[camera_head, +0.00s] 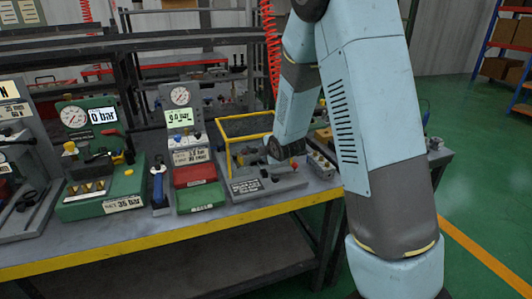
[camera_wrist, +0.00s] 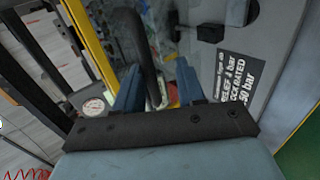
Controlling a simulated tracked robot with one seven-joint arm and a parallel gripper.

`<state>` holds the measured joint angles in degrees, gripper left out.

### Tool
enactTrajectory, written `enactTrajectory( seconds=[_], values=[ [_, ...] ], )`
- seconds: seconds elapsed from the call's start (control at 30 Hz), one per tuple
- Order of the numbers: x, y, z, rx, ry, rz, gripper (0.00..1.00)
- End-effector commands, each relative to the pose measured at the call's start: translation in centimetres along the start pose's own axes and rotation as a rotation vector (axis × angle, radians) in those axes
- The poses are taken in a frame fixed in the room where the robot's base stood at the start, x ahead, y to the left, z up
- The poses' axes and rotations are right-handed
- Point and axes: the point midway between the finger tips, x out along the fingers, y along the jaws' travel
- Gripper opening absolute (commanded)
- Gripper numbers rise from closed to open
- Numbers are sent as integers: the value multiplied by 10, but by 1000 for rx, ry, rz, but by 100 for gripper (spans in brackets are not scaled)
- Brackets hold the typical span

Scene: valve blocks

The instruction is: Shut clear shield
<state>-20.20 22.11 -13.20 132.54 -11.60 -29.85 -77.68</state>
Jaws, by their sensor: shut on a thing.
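The clear shield has a yellow frame (camera_head: 243,117) and stands raised over a grey valve block (camera_head: 247,188) on the bench. A yellow frame bar (camera_wrist: 92,40) also shows at the left of the wrist view. My gripper (camera_wrist: 157,88) has its two blue fingers on either side of a dark bar (camera_wrist: 149,45), shut on it. I cannot tell for sure that this bar is the shield's handle. In the head view my gripper is at the block, its fingers largely hidden by my arm.
Left of the block stand a gauge stand with red and green trays (camera_head: 196,172) and a green gauge unit (camera_head: 100,190). A small fitting block (camera_head: 320,165) is close on the right. The bench's yellow front edge (camera_head: 150,240) is clear.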

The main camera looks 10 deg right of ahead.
Motion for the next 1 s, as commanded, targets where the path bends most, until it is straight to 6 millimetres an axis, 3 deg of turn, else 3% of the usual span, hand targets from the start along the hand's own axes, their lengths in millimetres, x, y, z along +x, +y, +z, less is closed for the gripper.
enactTrajectory(
  seconds=[0.03, 0.07, 0.1, 0.57, 1.0],
  values=[
    [0, -20, 2, 2, -7, -44, 0],
    [0, -20, 2, 2, -6, -44, 40],
    [1, -19, 2, 1, -6, -43, 42],
    [-7, -18, -1, -1, -2, -41, 40],
    [-64, -11, -2, -1, 0, -28, 40]
  ],
)
